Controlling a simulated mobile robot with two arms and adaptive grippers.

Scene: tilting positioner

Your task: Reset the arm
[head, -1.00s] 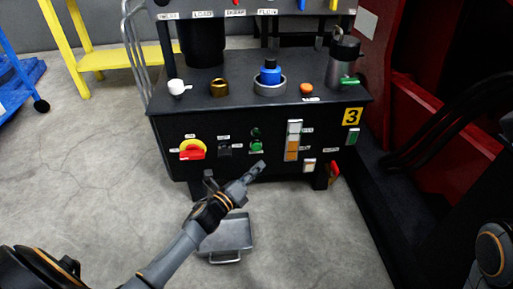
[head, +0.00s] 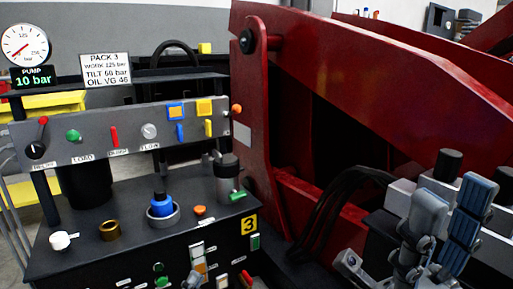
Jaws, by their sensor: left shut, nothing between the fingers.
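The big red arm (head: 390,85) of the positioner slopes across the right half of the head view, beside a red upright plate (head: 258,110) with a dark pin. The black hydraulic pack (head: 120,250), marked 3, stands at left. Its grey panel (head: 100,142) carries a red-knobbed lever (head: 42,135), a green knob (head: 73,135), a red lever and blue and yellow switches.
The round gauge (head: 25,44) stands above a display reading 10 bar. A sign (head: 105,67) reads PACK 3, work 125 bar, tilt 60 bar. A blue cap (head: 161,205) and a grey canister (head: 228,180) stand on the pack. Black hoses (head: 335,195) run beside the red frame.

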